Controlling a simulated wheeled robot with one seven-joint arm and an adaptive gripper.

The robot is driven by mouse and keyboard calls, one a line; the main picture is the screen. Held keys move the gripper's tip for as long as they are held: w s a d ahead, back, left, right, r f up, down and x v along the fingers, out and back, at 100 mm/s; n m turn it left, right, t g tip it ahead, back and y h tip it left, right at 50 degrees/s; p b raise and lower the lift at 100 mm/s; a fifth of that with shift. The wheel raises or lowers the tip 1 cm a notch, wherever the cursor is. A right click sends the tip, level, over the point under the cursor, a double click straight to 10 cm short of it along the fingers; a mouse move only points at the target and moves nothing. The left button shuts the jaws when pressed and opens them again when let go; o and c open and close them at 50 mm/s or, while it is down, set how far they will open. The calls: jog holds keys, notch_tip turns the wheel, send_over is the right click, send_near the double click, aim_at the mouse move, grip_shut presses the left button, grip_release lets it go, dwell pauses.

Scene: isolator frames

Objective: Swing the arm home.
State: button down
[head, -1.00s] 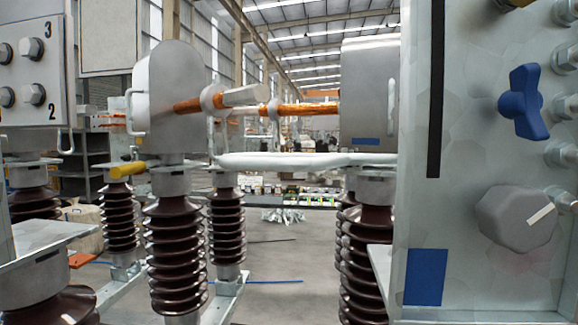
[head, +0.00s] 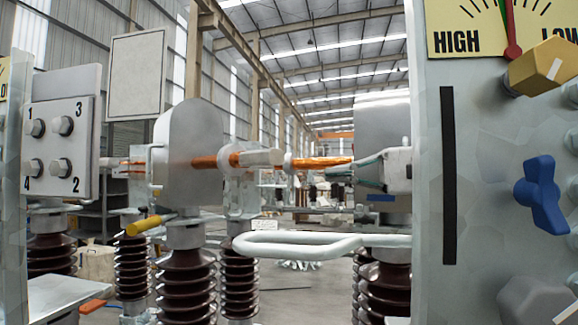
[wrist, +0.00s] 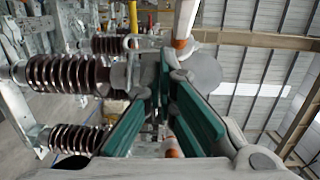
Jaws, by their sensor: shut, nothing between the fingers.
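My gripper (head: 345,173) shows at middle right in the head view, pale grey with green finger pads, pointing left. In the wrist view my gripper (wrist: 164,85) has its green-padded fingers converging at the tips, shut and empty. Left of it in the head view is the isolator's orange copper rod (head: 320,162) with grey clamps. The rod end seems near the fingertips in the picture, but I cannot tell the gap in depth. My arm behind the gripper is hidden by the grey panel (head: 480,210) on the right.
A white loop bar (head: 300,245) lies below the gripper. A grey housing (head: 190,155) stands on ribbed brown insulators (head: 186,285). The right panel carries a blue knob (head: 540,195) and a HIGH/LOW gauge (head: 490,30). A numbered bolt plate (head: 55,148) is at left.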

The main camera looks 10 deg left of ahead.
jog(key=a+r+p, duration=0.2)
jog(key=a, duration=0.7)
jog(key=shift+s+a+y, duration=0.2)
jog(key=shift+s+y, duration=0.1)
jog(key=shift+s, duration=0.1)
